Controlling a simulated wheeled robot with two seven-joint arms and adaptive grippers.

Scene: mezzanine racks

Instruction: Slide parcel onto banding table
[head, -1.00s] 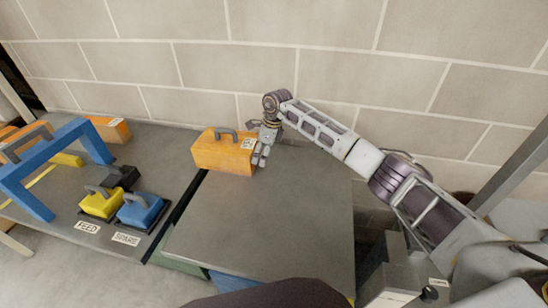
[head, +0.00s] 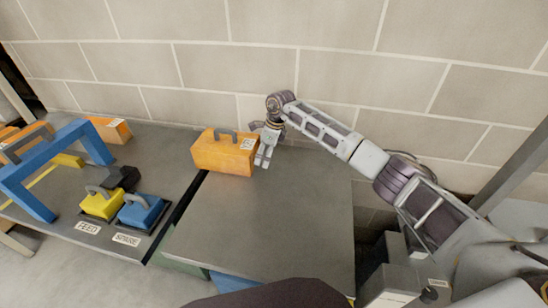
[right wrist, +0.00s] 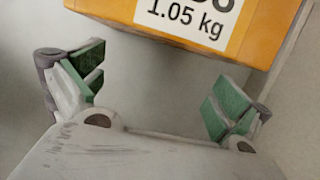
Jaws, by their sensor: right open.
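The parcel (head: 222,157) is an orange box with a dark grey handle on top and a white label at its right end. It stands upright at the back, by the dark gap between two grey tabletops; its left end is at or over the gap. The left tabletop (head: 150,180) carries a blue arch (head: 75,132) and looks like the banding table. My right gripper (head: 264,158) is open and empty, just right of the parcel's labelled end. In the right wrist view the parcel (right wrist: 260,45), label reading 1.05 kg, lies beyond the open fingers (right wrist: 155,95). My left gripper is not seen.
The right tabletop (head: 270,220) is clear in front of the parcel. A yellow block (head: 101,204) and a blue block (head: 141,211) with handles stand by FEED and SPARE labels. Another orange box (head: 110,130) is behind the arch. A block wall (head: 330,60) runs close behind.

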